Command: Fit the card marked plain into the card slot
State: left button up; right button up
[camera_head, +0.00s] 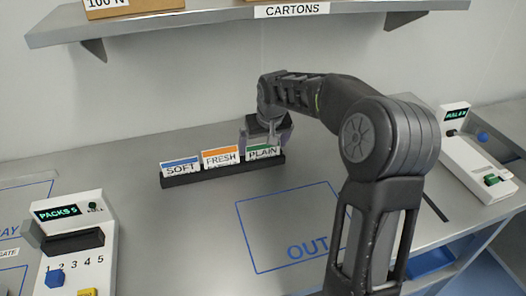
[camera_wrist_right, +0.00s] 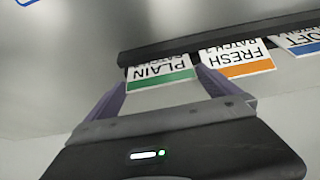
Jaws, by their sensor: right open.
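The card marked plain (camera_head: 263,153), white with a green band, stands in a black rack (camera_head: 222,170) at the right end of a row of cards. My right gripper (camera_head: 265,138) is open, right at this card. In the right wrist view the two purple-grey fingers (camera_wrist_right: 161,88) lie toward the left and right edges of the plain card (camera_wrist_right: 160,72); I cannot tell whether they touch it. A dark slot-like opening (camera_head: 75,242) shows on the white unit at the lower left; I cannot tell whether it is the card slot. My left gripper is not in view.
The fresh card (camera_head: 221,157) and soft card (camera_head: 180,166) stand left of the plain card. A blue OUT outline (camera_head: 250,237) marks clear table. A white unit (camera_head: 468,150) stands at the right. A shelf (camera_head: 225,20) with cartons hangs above.

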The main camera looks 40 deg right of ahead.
dwell(0.6)
jog(key=c, duration=1.1)
notch_tip(320, 180, up, 10)
jog(key=shift+b, duration=0.35)
